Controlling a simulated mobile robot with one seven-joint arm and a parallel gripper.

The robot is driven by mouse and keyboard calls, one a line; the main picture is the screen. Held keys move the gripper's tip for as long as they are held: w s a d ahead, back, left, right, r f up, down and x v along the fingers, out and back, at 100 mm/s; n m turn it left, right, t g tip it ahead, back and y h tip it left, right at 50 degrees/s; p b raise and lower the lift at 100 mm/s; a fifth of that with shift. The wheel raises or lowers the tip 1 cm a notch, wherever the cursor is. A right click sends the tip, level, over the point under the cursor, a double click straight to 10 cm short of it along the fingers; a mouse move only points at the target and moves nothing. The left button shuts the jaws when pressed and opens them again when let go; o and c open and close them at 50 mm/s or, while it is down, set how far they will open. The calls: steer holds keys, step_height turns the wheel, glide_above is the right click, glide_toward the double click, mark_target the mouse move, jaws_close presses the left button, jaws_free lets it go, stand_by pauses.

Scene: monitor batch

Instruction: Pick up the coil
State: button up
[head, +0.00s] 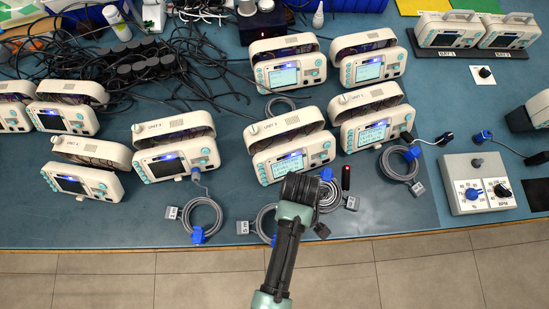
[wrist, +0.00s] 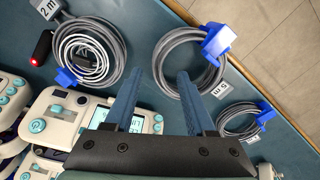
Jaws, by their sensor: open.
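Several grey cable coils with blue clips and white tags lie on the blue table. One coil (head: 265,222) is partly hidden by my arm in the head view; in the wrist view this coil (wrist: 166,62) has a "5 m" tag. A coil with a "2 m" tag (wrist: 64,52) lies left of it, and a third coil (wrist: 224,122) lies right. In the head view, other coils lie at the left (head: 187,213) and right (head: 384,160). My gripper (wrist: 160,74) is open and empty, its blue fingertips over the near side of the middle coil. Contact cannot be told.
Several white monitors (head: 290,155) stand just behind the coils. A red-lit black device (wrist: 41,46) lies beside the "2 m" coil. Black cables clutter the back left. A grey control box (head: 478,185) is at the right. The table's front edge is close.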

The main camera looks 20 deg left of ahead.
steer(key=shift+s+d+f, duration=0.1)
steer(key=shift+f, duration=2.6)
steer(key=shift+c, duration=0.2)
jaws_close()
